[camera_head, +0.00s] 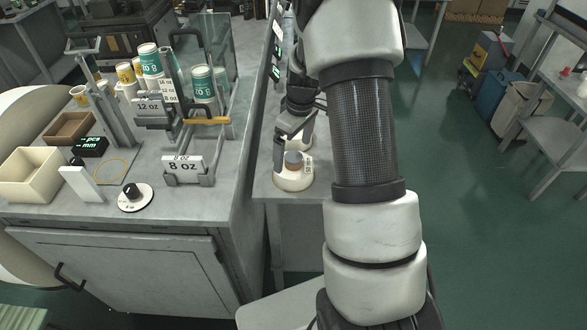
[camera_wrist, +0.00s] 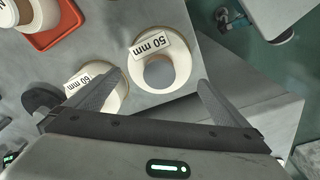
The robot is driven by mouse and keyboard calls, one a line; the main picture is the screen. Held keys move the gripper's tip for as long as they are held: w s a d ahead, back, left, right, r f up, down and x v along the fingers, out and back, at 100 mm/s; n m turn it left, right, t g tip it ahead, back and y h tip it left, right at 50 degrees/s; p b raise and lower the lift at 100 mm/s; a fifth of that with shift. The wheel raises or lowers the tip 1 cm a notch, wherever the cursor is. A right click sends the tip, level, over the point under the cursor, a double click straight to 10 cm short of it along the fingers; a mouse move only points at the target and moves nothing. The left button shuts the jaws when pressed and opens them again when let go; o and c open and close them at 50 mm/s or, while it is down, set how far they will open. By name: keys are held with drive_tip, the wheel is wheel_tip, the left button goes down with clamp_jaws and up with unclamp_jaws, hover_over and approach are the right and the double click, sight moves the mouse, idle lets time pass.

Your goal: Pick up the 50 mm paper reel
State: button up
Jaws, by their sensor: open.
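A white paper reel (camera_wrist: 182,62) with a tag reading "50 mm" lies flat on the grey table in the wrist view, its round core hole facing up. In the head view, a white reel (camera_head: 292,184) sits near the table's front end, just below my gripper (camera_head: 291,146).
An orange tray (camera_wrist: 58,36) holding another white reel stands at the wrist view's upper left. The table edge runs close to the right of the first reel. In the head view, a workbench (camera_head: 215,215) with cups and an "8 oz" stand is at left.

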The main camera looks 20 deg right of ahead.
sight(294, 157)
wheel_tip(294, 157, down, 5)
drive_tip(key=shift+w+f, duration=0.1)
drive_tip(key=shift+f, duration=0.05)
drive_tip(key=c, duration=1)
